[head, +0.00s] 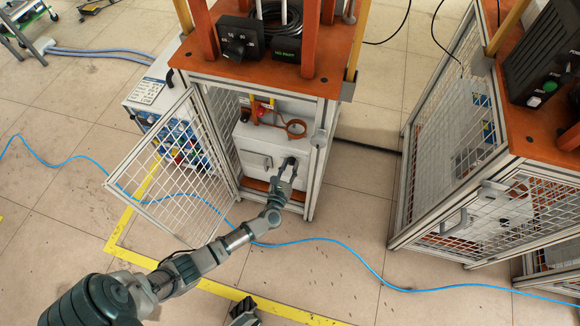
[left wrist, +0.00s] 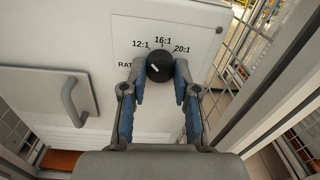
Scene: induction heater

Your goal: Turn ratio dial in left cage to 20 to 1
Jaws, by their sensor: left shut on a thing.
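The left cage (head: 213,150) stands with its mesh door (head: 165,170) swung open to the left. Inside is a white box with a handle. My left gripper (head: 288,172) reaches in at the box's right side. In the left wrist view, the round black ratio dial (left wrist: 160,66) sits between the fingertips of my left gripper (left wrist: 160,74), which is shut on it. The labels 12:1, 16:1 and 20:1 (left wrist: 182,48) arc above the dial. A short white mark shows on the dial, but its exact setting is hard to tell. My right gripper (head: 244,311) shows partly at the bottom edge.
A copper coil (head: 296,128) is on top of the white box. Cage posts stand close on the right of my left gripper. A second cage (head: 455,150) is at the right. A blue cable (head: 330,242) crosses the floor.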

